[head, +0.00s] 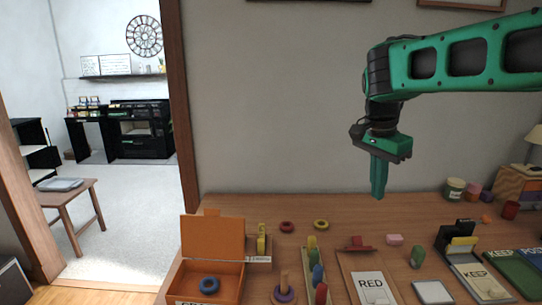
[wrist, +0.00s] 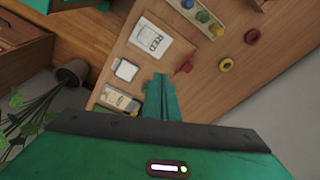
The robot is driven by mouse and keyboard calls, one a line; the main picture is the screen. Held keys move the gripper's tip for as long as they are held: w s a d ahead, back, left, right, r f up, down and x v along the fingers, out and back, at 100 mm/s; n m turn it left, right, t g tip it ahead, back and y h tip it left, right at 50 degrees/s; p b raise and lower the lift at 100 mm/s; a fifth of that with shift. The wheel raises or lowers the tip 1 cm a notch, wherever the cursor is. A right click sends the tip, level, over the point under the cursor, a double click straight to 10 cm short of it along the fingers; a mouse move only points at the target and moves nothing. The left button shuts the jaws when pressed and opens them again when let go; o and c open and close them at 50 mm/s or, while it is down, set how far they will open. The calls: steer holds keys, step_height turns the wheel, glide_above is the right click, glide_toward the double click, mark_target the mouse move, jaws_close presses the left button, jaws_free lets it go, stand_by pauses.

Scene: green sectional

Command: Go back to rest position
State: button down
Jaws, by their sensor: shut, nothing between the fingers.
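My gripper (head: 378,178) is green and hangs from my arm above the table, pointing down, in front of the grey wall. Its fingers are together with nothing between them. In the wrist view the closed fingers (wrist: 160,98) stand over the table, and the tabletop lies well below them. The gripper touches nothing in either view.
A lamp (head: 535,140) stands far right. The air around my gripper is free.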

steer(key=s+d+f+n, duration=0.2)
steer(key=s+d+f, duration=0.1)
steer(key=s+d, duration=0.5)
steer(key=s+d+f+n, duration=0.1)
steer(key=s+d+f, duration=0.2)
steer(key=s+d, duration=0.45)
steer(key=s+f+n+y, duration=0.1)
steer(key=s+f, duration=0.2)
steer(key=s, duration=0.4)
steer(key=s+f+n+g, duration=0.1)
steer(key=s+f, duration=0.3)
steer(key=s, duration=0.4)
steer(key=shift+a+n+y, duration=0.25)
steer(key=shift+n+y, duration=0.15)
steer(key=shift+n, duration=0.2)
steer(key=shift+w+f, duration=0.25)
steer(key=shift+w, duration=0.4)
